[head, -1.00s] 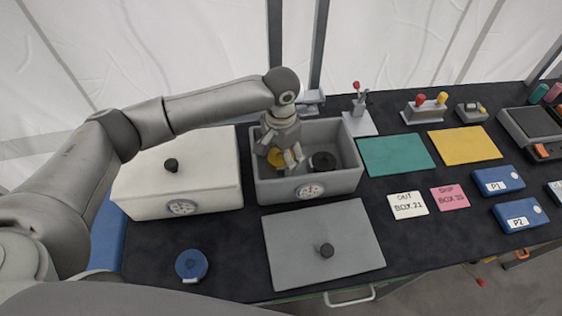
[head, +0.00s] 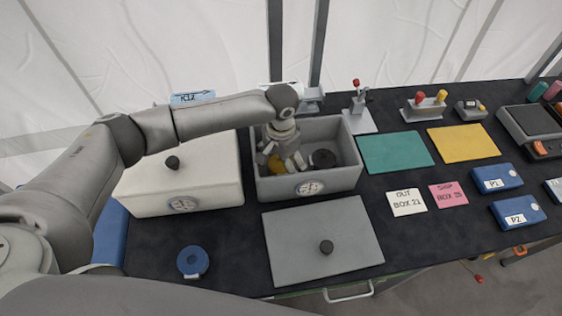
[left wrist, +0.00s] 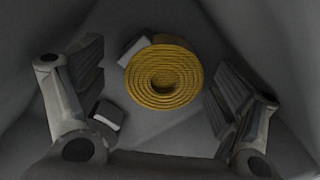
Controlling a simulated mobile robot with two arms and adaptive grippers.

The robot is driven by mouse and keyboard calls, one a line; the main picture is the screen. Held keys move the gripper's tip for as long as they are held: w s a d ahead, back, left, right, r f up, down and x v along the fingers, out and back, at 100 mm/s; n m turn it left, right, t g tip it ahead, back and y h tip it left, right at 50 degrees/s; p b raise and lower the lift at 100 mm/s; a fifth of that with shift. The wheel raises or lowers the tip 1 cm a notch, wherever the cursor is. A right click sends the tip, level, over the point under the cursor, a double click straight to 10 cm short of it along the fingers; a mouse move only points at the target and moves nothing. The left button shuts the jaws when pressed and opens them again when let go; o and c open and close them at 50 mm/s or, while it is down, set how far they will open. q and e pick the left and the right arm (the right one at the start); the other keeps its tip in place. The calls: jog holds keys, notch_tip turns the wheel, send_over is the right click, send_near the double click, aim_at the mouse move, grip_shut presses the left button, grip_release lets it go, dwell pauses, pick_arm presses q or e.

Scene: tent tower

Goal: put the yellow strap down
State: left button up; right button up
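The yellow strap (head: 275,163) is a coiled roll inside the open grey box (head: 358,180), at its left side. In the left wrist view the coil (left wrist: 163,80) lies flat in the box, with a pale block at its upper left edge. My left gripper (head: 285,163) reaches down into the box over the strap and partly hides it. In the wrist view its fingers (left wrist: 158,105) are spread on either side of the coil, with a visible gap at the left. My right gripper is not in view.
A black roll (head: 322,159) lies in the box, right of my gripper. A closed white box (head: 215,185) stands left. A grey lid (head: 345,225) and a blue roll (head: 193,262) lie in front. Green (head: 395,153) and yellow (head: 465,144) mats lie right.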

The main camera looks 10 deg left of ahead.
aim_at(281, 165)
pick_arm(q)
jog(key=shift+r, duration=0.1)
jog(key=shift+r, duration=0.25)
notch_tip(281, 165, up, 12)
jog(key=b, duration=0.2)
jog(key=shift+f+b, duration=0.15)
jog(key=shift+b, duration=0.2)
jog(key=shift+f, duration=0.1)
